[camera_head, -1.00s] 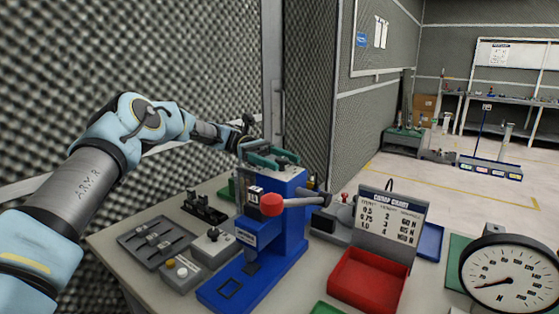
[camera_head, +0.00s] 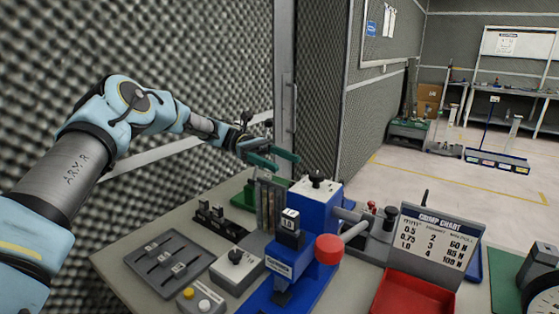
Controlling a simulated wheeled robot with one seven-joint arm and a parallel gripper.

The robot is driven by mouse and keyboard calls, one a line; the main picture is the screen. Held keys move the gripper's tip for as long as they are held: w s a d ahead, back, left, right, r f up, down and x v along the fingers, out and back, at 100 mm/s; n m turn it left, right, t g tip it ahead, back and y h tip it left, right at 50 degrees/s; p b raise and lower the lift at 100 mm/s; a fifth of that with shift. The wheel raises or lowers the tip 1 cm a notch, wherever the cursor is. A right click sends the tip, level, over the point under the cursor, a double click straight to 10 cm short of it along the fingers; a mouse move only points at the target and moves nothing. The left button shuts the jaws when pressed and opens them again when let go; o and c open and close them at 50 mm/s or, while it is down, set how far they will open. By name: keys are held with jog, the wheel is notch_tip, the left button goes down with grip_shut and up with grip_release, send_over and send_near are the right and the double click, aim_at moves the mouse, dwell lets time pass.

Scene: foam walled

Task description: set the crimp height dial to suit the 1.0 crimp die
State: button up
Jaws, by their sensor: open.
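The blue crimp press (camera_head: 318,205) stands on the bench. A black knob on a pale plate on its top looks like the crimp height dial (camera_head: 317,181); its setting is too small to read. The die block (camera_head: 290,218) on the press front carries a white label reading 1.0. The crimp chart (camera_head: 436,237) at right has a 1.0 row showing 4 and a pull figure in N. My gripper (camera_head: 274,161) has green fingers, spread apart and empty. It is above and left of the dial in the picture, apart from it.
A red-knobbed lever (camera_head: 329,249) sticks out from the press. A red bin (camera_head: 412,296) lies below the chart. A grey switch box (camera_head: 236,268), a grey tray (camera_head: 166,268) and a round gauge (camera_head: 542,287) are also on the bench. The foam wall is close behind my arm.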

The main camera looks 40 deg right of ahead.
jog(key=r+h+b, duration=0.1)
jog(key=a+r+n+h+b, duration=0.1)
jog(key=h, duration=0.1)
jog(key=a+r+n+h+b, duration=0.1)
jog(key=shift+s+h, duration=0.3)
jog(key=shift+s, duration=0.05)
jog(key=s+a+r+n+t+h+b, duration=0.1)
jog(key=a+n+h+b, duration=0.1)
jog(key=n+h+b, duration=0.15)
jog(key=n+t+h+b, duration=0.2)
jog(key=n+t+h, duration=0.3)
jog(key=t+h, duration=0.1)
send_near(317, 174)
jog(key=x, duration=0.3)
jog(key=p+x, duration=0.1)
jog(key=x, duration=0.2)
jog(key=p+x, duration=0.1)
jog(key=x, duration=0.3)
jog(key=shift+f, duration=0.4)
jog(key=shift+c, duration=0.2)
grip_shut()
